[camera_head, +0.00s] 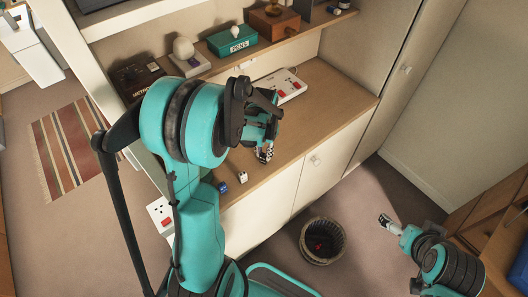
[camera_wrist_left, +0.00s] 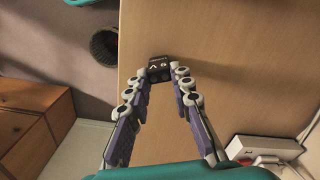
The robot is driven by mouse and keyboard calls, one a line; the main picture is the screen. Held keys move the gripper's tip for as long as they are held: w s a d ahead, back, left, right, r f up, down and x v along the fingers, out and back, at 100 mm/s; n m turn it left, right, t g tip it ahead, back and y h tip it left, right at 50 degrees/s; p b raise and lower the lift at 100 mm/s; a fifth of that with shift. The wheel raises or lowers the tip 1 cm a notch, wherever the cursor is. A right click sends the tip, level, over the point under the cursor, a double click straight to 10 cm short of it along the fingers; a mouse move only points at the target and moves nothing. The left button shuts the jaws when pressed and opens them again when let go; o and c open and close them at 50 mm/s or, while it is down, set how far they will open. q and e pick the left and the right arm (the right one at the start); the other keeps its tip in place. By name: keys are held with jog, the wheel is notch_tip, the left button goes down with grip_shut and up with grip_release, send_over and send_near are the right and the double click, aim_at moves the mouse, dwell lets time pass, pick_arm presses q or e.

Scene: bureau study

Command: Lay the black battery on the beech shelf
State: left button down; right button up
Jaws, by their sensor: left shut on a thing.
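My left gripper (camera_wrist_left: 160,82) is shut on a small black block with light marks, which I take for the black battery (camera_wrist_left: 159,67). The block sits between the fingertips, over the wooden worktop in the left wrist view. In the head view the left gripper (camera_head: 265,152) hangs over the worktop, and the battery cannot be made out clearly there. The beech shelf (camera_head: 213,72) runs above the worktop at the back, behind and above the left gripper. My right gripper (camera_head: 387,221) is at the lower right, away from the cabinet; its jaw opening is too small to read.
The worktop (camera_head: 325,105) holds a white power strip (camera_head: 287,87), a blue cube (camera_head: 222,187) and a white cube (camera_head: 242,177). A basket (camera_head: 322,242) stands on the floor.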

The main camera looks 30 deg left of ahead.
aim_at(264, 154)
pick_arm(q)
jog(key=c, duration=1.3)
grip_release()
jog(key=shift+f, duration=0.1)
jog(key=shift+c, duration=0.2)
jog(key=shift+r, duration=0.25)
notch_tip(264, 154, up, 11)
jog(key=p, duration=0.3)
jog(key=s+d+r+t, duration=0.6)
jog(key=s+d+t, duration=0.1)
jog(key=s+d, duration=0.3)
jog(key=shift+s+d+r, duration=0.3)
jog(key=shift+s, duration=0.4)
jog(key=shift+f, duration=0.1)
